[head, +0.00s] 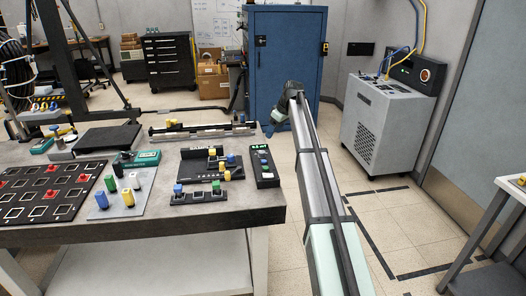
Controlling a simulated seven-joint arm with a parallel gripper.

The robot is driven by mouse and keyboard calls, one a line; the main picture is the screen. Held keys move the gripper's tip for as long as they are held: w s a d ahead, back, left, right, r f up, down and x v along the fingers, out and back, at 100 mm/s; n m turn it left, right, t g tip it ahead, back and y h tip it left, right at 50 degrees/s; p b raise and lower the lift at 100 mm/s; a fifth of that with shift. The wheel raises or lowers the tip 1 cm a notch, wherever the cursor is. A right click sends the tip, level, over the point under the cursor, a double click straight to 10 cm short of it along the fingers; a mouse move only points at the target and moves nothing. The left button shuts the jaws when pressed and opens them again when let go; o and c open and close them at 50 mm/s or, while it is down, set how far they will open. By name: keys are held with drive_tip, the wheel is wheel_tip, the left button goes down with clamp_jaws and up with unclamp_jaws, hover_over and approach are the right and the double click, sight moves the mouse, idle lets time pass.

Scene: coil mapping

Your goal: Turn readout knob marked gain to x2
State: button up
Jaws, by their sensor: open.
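A narrow black box (265,181) with a small green lit display (261,147) lies near the right end of the grey table. It looks like the readout. Small blue and pale parts (264,161) sit on its face below the display. They are too small to tell which is the gain knob, what is marked, or where it points. My arm reaches away from the lower right, past the table's right edge. My gripper (269,130) is at its far end, small and dark, just beyond the table's far right corner. It is open, apart from the box, with nothing seen in it.
Left of the box, black fixtures (206,165) hold blue, yellow and green blocks. A rail (205,130) lies behind. A plate (118,204) with coloured pegs, a teal meter (137,159) and a black grid board (37,193) are farther left. A blue cabinet (287,60) stands behind.

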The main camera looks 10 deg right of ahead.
sight(262, 152)
drive_tip(key=x, duration=1.3)
drive_tip(key=shift+w+a+r, duration=0.1)
drive_tip(key=shift+w+a, duration=0.1)
drive_tip(key=shift+a, duration=0.25)
drive_tip(key=c, duration=1)
